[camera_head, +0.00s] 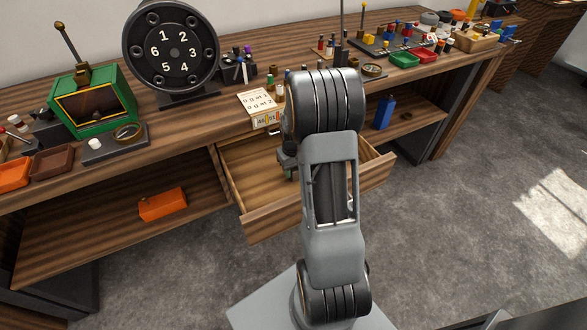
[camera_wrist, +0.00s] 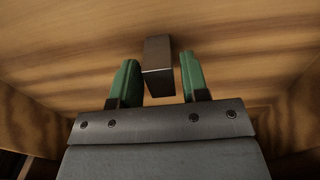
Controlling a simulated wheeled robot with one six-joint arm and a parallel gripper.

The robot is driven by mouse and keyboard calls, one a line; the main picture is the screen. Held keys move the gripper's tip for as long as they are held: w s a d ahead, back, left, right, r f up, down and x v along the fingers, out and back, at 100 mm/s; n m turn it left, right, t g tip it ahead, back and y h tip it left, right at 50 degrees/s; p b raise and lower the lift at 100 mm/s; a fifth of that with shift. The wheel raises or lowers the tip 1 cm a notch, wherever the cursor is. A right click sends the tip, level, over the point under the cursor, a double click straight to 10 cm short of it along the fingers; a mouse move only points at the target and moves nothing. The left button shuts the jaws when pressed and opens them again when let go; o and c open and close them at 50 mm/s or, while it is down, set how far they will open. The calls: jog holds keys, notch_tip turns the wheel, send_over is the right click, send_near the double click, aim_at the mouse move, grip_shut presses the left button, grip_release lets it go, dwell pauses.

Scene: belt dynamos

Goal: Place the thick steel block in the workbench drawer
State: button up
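The workbench drawer (camera_head: 268,222) is pulled open below the bench top in the head view. In the wrist view, a dark brown-grey block (camera_wrist: 158,66) with a bright lower edge, the steel block, is against the wooden drawer floor (camera_wrist: 235,60). My gripper (camera_wrist: 158,62) has its two green fingers on either side of the block, with a narrow gap showing at each side. It looks open.
Drawer walls (camera_wrist: 300,110) stand close on both sides of my gripper. On the bench top above are a paper card (camera_head: 258,103), a numbered dial (camera_head: 172,50) and a green box (camera_head: 92,100). An orange box (camera_head: 162,204) and a blue bottle (camera_head: 384,112) are on lower shelves.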

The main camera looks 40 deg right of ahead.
jog(key=shift+o, duration=0.8)
notch_tip(320, 180, up, 11)
jog(key=p, duration=0.2)
jog(key=s+a+r+t, duration=0.1)
jog(key=s+a+r, duration=0.1)
jog(key=s+a, duration=0.2)
jog(key=s+a+r+n+t, duration=0.1)
jog(key=s+a+r, duration=0.2)
jog(key=a, duration=0.4)
jog(key=s+a+r+t, duration=0.1)
jog(key=s+a+r, duration=0.1)
jog(key=s+a, duration=0.3)
jog(key=shift+s+a+r, duration=0.25)
jog(key=shift+a, duration=0.5)
notch_tip(320, 180, up, 13)
jog(key=p, duration=1.2)
jog(key=shift+s+a+n+t, duration=0.2)
jog(key=shift+n+t, duration=0.1)
jog(key=shift+n, duration=0.1)
